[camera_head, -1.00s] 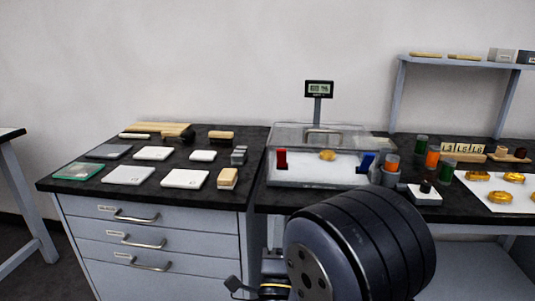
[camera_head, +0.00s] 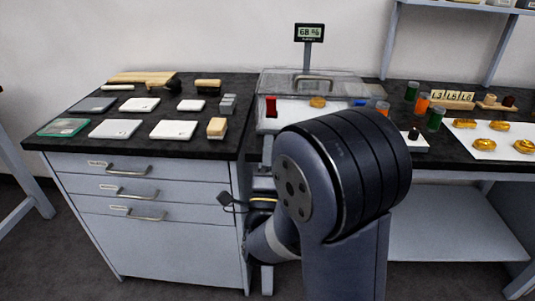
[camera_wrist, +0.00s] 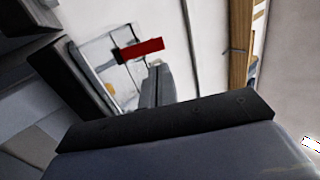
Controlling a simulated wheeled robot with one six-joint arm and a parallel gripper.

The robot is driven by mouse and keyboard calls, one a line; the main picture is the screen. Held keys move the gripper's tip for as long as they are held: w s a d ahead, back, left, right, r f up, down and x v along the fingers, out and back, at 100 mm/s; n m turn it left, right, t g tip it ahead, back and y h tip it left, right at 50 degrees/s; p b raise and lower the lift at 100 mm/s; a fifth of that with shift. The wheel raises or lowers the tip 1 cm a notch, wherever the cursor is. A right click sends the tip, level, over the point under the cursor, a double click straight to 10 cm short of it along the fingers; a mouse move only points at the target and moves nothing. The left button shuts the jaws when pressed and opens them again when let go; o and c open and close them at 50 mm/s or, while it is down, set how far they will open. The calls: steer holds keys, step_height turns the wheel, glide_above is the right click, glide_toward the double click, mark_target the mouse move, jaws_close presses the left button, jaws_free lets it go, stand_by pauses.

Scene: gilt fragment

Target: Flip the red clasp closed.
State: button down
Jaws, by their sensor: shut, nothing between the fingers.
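The red clasp (camera_head: 271,106) stands upright at the front left of a clear display case (camera_head: 268,125) on the dark bench. It shows in the wrist view as a red bar (camera_wrist: 142,48) just beyond my gripper. My gripper (camera_wrist: 154,66) is shut and empty, its grey fingers pointing toward the case below the red clasp; contact cannot be told. In the head view I cannot make out the fingertips. A gold fragment (camera_head: 317,102) lies inside the case.
A display on a post (camera_head: 309,33) stands behind the case. Left are a drawer cabinet (camera_head: 140,190) topped with several flat pads and blocks. Right are green and orange jars (camera_head: 422,103) and a white sheet (camera_head: 470,143) with gold pieces. A shelf is at back right.

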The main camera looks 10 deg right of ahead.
mark_target(272, 98)
steer(key=p+x, duration=0.1)
steer(key=x, duration=0.7)
steer(key=shift+w+d+r, duration=0.1)
steer(key=shift+w+r, duration=0.15)
steer(key=shift+w, duration=0.05)
steer(key=shift+r+p, duration=0.1)
steer(key=shift+p, duration=0.25)
steer(key=r+g+p, duration=0.1)
steer(key=w+r+g+y+p, duration=0.1)
steer(key=shift+w+d+r+g+p, duration=0.1)
steer(key=shift+d+g+p, duration=0.1)
steer(key=shift+g+p, duration=0.2)
steer(key=g+p, duration=0.1)
steer(key=p, duration=0.1)
steer(key=w+r+g+p, duration=0.1)
steer(key=shift+w+d+r+g+y+p, duration=0.1)
steer(key=shift+w+d+g+y+p, duration=0.15)
steer(key=shift+g+y+p, duration=0.15)
steer(key=shift+f+b, duration=0.4)
